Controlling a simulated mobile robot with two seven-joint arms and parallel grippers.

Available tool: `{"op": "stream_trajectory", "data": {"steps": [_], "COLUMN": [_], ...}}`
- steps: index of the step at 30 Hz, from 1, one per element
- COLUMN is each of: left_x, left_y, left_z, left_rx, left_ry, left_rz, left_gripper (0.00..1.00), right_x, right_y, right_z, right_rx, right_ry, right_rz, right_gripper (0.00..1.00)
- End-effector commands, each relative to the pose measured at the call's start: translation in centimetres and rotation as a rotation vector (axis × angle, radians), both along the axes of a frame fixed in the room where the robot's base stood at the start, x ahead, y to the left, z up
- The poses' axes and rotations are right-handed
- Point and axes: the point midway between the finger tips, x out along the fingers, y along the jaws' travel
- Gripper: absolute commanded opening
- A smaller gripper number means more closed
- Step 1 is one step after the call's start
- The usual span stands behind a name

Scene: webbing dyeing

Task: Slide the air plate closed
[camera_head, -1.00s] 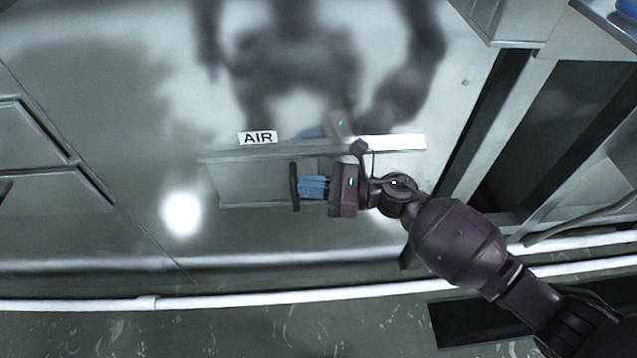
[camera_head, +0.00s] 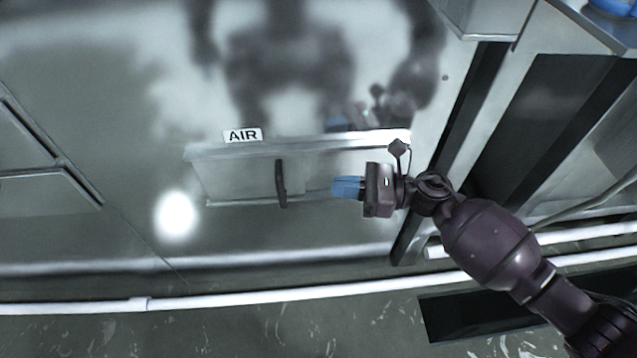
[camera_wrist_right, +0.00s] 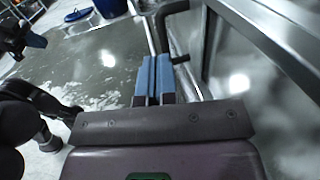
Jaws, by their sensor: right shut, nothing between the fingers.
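The air plate (camera_head: 235,180) is a grey metal panel under a ledge with the AIR label (camera_head: 242,135) in the head view. My right gripper (camera_head: 334,187) has blue fingers, shut and empty. It is to the right of the handle, apart from it, pointing left. In the right wrist view the shut blue fingers (camera_wrist_right: 154,62) show, with the dark handle (camera_wrist_right: 172,30) beyond and to their right. My left gripper is not in view in the head view.
A white pipe (camera_head: 220,298) runs along the floor below the machine's reflective metal front. A dark open frame (camera_head: 560,130) stands at the right. The space left of the handle is free.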

Motion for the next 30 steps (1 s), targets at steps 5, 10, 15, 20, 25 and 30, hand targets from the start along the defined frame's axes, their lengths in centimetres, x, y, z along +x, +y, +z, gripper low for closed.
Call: {"op": "stream_trajectory", "data": {"steps": [5, 10, 15, 20, 25, 30], "left_x": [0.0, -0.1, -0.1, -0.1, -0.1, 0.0], "left_y": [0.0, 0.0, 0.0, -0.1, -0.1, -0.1], "left_z": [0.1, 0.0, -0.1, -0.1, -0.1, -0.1], "left_rx": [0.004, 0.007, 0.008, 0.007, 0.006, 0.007], "left_ry": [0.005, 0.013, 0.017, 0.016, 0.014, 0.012], "left_rz": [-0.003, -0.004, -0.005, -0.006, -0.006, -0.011], "left_gripper": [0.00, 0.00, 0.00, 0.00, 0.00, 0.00], "right_x": [-0.4, -0.7, -0.7, -0.7, -0.7, -0.7], "right_y": [-2.8, -4.2, -4.6, -4.5, -4.5, -4.5], "right_z": [0.0, 0.0, -0.1, -0.1, -0.1, -0.1], "right_rx": [-0.002, -0.002, -0.001, -0.001, -0.001, -0.001], "right_ry": [-0.001, 0.000, 0.000, 0.000, 0.000, 0.000], "right_rz": [-0.002, -0.001, -0.001, -0.001, -0.001, -0.001], "right_gripper": [0.00, 0.00, 0.00, 0.00, 0.00, 0.00]}}
